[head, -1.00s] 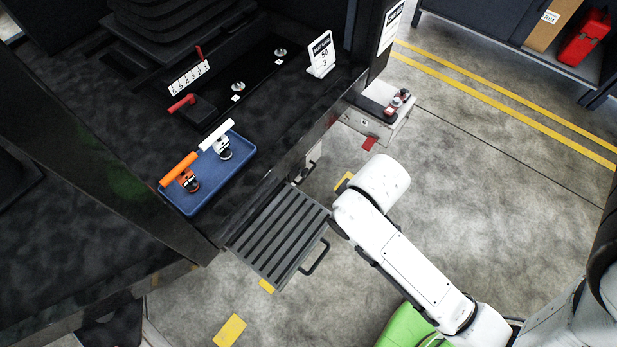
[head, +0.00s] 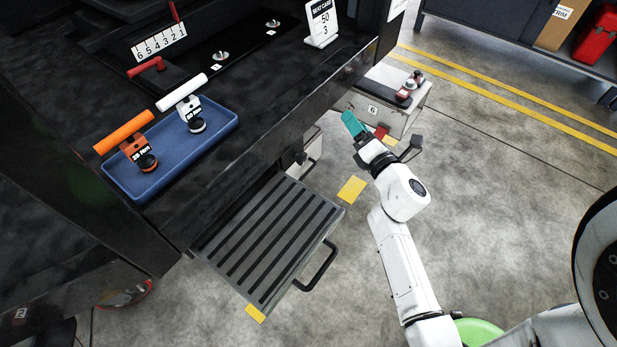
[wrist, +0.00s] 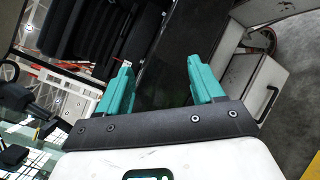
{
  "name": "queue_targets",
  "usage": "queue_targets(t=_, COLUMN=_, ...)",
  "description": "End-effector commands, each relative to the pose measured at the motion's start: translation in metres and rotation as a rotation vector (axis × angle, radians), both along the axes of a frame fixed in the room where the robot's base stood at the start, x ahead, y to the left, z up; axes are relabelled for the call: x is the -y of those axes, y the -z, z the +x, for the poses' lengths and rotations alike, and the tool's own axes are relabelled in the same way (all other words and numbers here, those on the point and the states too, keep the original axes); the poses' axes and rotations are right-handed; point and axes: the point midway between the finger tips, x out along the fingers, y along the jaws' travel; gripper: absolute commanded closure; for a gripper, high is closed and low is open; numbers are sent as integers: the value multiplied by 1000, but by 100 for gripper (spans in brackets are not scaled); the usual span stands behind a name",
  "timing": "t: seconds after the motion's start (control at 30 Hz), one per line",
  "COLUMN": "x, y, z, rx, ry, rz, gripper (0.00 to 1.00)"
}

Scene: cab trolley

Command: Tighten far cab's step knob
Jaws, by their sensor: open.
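My gripper (head: 353,125) is raised beside the cab's edge in the head view, with its teal fingers apart. In the wrist view my gripper (wrist: 165,82) shows two spread fingers with nothing between them. A blue tray (head: 222,137) on the black deck holds an orange-handled tool (head: 124,132) labelled 25 Nm and a white-handled tool (head: 182,92) labelled 50 Nm. A ribbed grey step (head: 270,240) with a black handle juts out below the deck. I cannot make out a step knob with certainty in either view.
A grey box (head: 400,115) marked 6 carries small red and dark fittings. A shelf (head: 500,40) holding a carton and a red case (head: 596,38) stands at the back right. Open floor lies right of my arm.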

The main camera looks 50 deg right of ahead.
Motion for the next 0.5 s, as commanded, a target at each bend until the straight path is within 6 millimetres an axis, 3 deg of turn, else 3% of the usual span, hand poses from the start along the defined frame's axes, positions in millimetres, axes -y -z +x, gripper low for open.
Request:
queue_targets(t=0.03, x=-1, y=34, z=1, rx=-34, ry=-43, rz=-89, gripper=33)
queue_targets(t=0.2, x=-20, y=97, z=5, rx=-145, ry=-234, rz=-379, gripper=33)
queue_targets(t=0.33, x=-36, y=137, z=3, rx=-198, ry=-362, rz=-534, gripper=33)
queue_targets(t=0.5, x=-49, y=162, z=-1, rx=-223, ry=-460, rz=-632, gripper=33)
